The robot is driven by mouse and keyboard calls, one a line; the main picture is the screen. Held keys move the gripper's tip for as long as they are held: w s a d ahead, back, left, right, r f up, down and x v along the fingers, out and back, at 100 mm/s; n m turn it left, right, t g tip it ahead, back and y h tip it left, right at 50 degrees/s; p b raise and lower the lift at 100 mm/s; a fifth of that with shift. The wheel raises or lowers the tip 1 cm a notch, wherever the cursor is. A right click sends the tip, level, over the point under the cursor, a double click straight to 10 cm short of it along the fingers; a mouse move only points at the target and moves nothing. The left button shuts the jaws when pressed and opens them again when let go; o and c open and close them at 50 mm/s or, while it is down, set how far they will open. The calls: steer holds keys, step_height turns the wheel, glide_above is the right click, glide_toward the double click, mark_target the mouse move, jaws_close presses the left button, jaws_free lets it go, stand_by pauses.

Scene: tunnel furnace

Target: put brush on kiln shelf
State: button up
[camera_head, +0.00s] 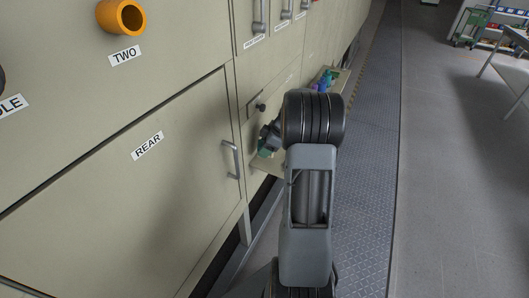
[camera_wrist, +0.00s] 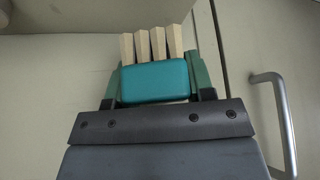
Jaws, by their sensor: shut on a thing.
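The brush (camera_wrist: 155,83) has a teal block body with several pale tan tufts pointing up in the wrist view. My gripper (camera_wrist: 156,74) is shut on it, with one green finger at each side of the teal body. In the head view my gripper (camera_head: 266,147) is small and partly hidden behind my arm, close to the beige kiln wall. A beige ledge (camera_head: 262,167), possibly the kiln shelf, juts from the wall just below it. I cannot tell whether the brush touches the ledge.
A panel marked REAR with a metal handle (camera_head: 231,160) is left of my gripper. That or a similar handle (camera_wrist: 277,115) stands at right in the wrist view. Farther along, another ledge (camera_head: 343,78) holds small coloured things. The grey floor at right is open, with a table (camera_head: 508,68) beyond.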

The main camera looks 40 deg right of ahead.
steer(key=shift+w+d+f, duration=0.1)
steer(key=shift+w+f, duration=0.15)
steer(key=shift+f, duration=0.1)
step_height(320, 180, down, 3)
steer(key=shift+w+r+p, duration=0.1)
steer(key=shift+w+p, duration=0.05)
steer(key=shift+p, duration=0.4)
steer(key=shift+f, duration=0.3)
steer(key=shift+f, duration=0.2)
steer(key=o, duration=0.9)
steer(key=shift+r, duration=0.1)
steer(key=shift+r, duration=0.1)
steer(key=shift+d+r, duration=0.1)
steer(key=shift+r, duration=0.1)
steer(key=b+v, duration=0.1)
steer(key=v, duration=1)
steer(key=shift+d+r, duration=0.2)
steer(key=shift+r, duration=0.05)
